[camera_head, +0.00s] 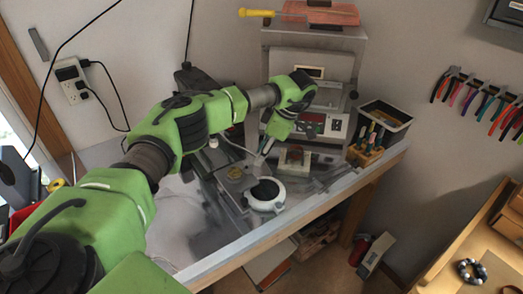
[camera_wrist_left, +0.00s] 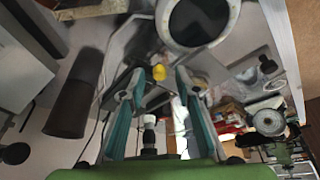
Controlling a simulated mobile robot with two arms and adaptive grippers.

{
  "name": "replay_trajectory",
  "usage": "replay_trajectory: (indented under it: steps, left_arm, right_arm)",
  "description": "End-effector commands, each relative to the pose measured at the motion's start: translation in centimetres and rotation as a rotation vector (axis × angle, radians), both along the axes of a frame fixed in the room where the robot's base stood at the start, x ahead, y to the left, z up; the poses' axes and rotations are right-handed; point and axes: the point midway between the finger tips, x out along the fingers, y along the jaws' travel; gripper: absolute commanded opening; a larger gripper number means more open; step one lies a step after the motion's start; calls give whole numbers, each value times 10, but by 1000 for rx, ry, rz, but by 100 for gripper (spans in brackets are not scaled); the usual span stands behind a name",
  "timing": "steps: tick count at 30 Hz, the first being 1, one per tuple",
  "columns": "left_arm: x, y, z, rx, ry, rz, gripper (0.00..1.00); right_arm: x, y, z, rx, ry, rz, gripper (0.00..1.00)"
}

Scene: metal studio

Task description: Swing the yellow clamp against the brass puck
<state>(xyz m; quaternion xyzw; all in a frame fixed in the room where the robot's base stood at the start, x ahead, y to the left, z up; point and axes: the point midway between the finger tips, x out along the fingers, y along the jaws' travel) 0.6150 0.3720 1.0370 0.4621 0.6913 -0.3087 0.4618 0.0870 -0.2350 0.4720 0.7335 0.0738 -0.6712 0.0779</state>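A small round yellow-brass piece (camera_head: 235,173) sits on a grey metal fixture on the bench. A small yellow piece (camera_wrist_left: 158,72) shows between and beyond my left fingertips in the left wrist view. I cannot tell clamp from puck at this size; no second such piece is clear beside it. My left gripper (camera_head: 263,150) points down over the bench, up and to the right of the brass piece in the head view. In the left wrist view its two teal fingers (camera_wrist_left: 161,76) are spread with nothing between them. My right gripper is not in view.
A white ring with a dark centre (camera_head: 279,203) stands close to the fixture, near the bench's front edge. Behind are a grey machine with a control panel (camera_head: 338,127), a wooden tool block (camera_head: 365,156) and a dark bin (camera_head: 401,117). Pliers hang on the right wall.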

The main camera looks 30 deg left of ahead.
Motion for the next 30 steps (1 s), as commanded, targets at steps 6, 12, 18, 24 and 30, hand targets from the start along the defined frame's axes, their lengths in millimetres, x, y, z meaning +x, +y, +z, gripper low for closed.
replay_trajectory:
  steps: [6, 12, 18, 24, 30]
  left_arm:
    - [-1, 2, -4, 0, 0, 0, 30]
    - [0, 1, -3, 0, 0, 1, 6]
    - [-1, 1, -3, 0, 0, 0, 0]
    - [-1, 0, -3, 0, 0, -24, 0]
    - [-4, -4, -3, 0, -1, -115, 0]
  right_arm:
    - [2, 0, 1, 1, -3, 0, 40]
    - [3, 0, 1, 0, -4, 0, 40]
    - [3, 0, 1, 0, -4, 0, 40]
    - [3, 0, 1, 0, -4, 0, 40]
    - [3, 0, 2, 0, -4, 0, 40]
